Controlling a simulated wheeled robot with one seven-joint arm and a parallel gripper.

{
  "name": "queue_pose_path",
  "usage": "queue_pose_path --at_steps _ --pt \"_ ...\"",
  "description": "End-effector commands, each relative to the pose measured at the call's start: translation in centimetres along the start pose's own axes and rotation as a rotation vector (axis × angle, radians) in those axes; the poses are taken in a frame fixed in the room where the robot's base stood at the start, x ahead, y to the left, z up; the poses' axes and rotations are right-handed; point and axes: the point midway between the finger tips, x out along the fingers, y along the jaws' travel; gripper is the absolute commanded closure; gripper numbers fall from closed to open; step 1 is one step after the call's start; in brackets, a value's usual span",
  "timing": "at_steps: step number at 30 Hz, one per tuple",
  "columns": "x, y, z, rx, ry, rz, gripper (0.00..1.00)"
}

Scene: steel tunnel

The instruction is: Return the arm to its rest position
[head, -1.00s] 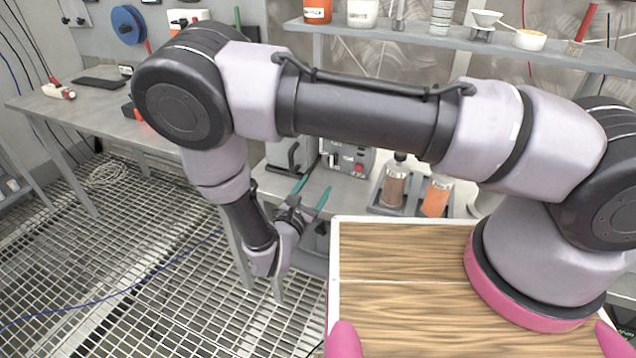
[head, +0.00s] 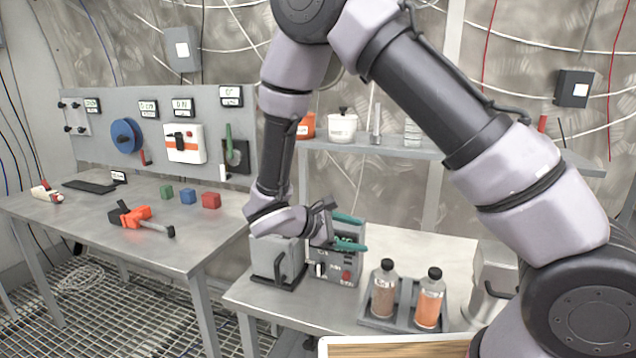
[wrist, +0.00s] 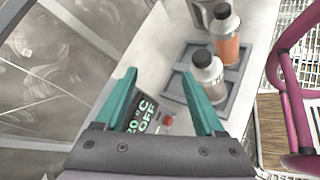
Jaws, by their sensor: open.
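My gripper (head: 350,233) is in front of the grey device with a display (head: 347,268) on the right-hand table in the head view. Its two teal fingers are apart with nothing between them. In the wrist view my gripper (wrist: 163,95) points down over the table, open and empty. The device's display (wrist: 143,110) shows between and below the fingers there. My arm is raised and bent, reaching from the lower right up and over, then down to the gripper.
Two bottles, one brown (head: 384,290) and one orange (head: 430,298), stand in a grey tray (head: 400,322). A metal container (head: 492,280) stands right of them. The left table holds an orange tool (head: 138,216) and small coloured blocks (head: 188,196). A shelf (head: 390,150) runs behind.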

Motion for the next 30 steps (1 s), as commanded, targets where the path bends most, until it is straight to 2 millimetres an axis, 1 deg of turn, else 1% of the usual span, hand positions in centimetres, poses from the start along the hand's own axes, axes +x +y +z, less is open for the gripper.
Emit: queue_pose_path --at_steps 1,3,8,9,13,21,27,30 --pt "0.5 1.0 2.2 0.074 0.015 -0.086 0.29" --pt "0.9 1.6 4.8 0.167 0.037 -0.202 0.29" --pt "1.4 2.5 10.6 0.394 0.099 -0.446 0.29" --pt "1.5 2.6 12.0 0.455 0.117 -0.502 0.29" --pt "1.3 3.0 16.2 0.656 0.182 -0.672 0.29" --pt "-0.2 3.6 24.4 1.104 0.353 -0.947 0.29" --pt "-2.0 3.9 29.8 1.453 0.509 -1.070 0.29" --pt "-2.9 4.0 32.1 1.608 0.587 -1.100 0.29"
